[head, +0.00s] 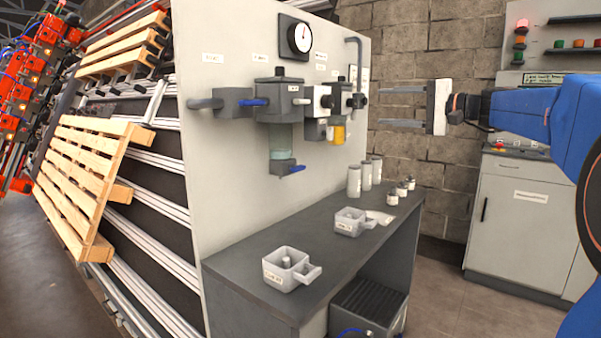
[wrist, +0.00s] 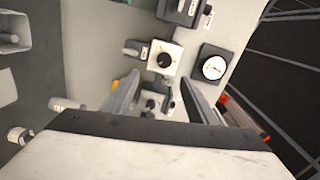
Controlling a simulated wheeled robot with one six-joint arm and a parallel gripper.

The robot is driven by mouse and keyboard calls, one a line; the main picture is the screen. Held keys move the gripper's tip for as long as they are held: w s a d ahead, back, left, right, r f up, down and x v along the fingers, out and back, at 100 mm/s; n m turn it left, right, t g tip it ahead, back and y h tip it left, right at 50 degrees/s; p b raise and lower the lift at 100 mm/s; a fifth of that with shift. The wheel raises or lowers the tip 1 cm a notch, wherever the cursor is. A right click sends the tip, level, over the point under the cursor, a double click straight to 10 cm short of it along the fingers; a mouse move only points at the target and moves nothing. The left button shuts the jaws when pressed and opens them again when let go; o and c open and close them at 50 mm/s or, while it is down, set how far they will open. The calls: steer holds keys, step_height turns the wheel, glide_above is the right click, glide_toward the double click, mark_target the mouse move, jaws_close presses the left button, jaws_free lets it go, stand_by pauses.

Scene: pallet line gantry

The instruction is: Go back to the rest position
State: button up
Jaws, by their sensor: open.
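My gripper (head: 402,106) is in the head view at the right of the panel, with its two grey fingers pointing left and spread apart. Nothing shows between the fingers. My blue arm reaches in from the right edge. In the wrist view the gripper (wrist: 160,92) shows its two fingers apart, with panel fittings beyond them. The white regulator block with a black knob (wrist: 163,59) appears ahead of the fingers. The fingertips look apart from the fittings in the head view, though the exact distance is unclear.
The grey panel (head: 225,150) carries a gauge (head: 300,38), a filter bowl (head: 281,140) and a yellow lubricator (head: 339,133). Below, a dark bench (head: 250,262) holds grey trays (head: 283,280) and several canisters (head: 354,181). A cabinet (head: 520,220) stands at the right. Wooden pallets (head: 75,190) are at left.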

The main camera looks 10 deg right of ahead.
steer(key=s+a+f+n+g+h, duration=0.25)
steer(key=s+a+f, duration=0.35)
steer(key=s+f, duration=0.45)
steer(key=s+a+f+n+g+h, duration=0.1)
steer(key=s+a+f+g+h, duration=0.3)
steer(key=s+f, duration=0.7)
steer(key=s+d+f+n+h, duration=0.2)
steer(key=s+f+h, duration=0.1)
steer(key=s+f, duration=0.5)
steer(key=s+d+f+n+g+h, duration=0.1)
steer(key=s+d+f+n+h, duration=0.1)
steer(key=s+f, duration=0.6)
step_height(320, 180, down, 8)
steer(key=shift+s+d+r+h, duration=0.2)
steer(key=shift+s+d+h, duration=0.05)
steer(key=shift+d+h, duration=0.3)
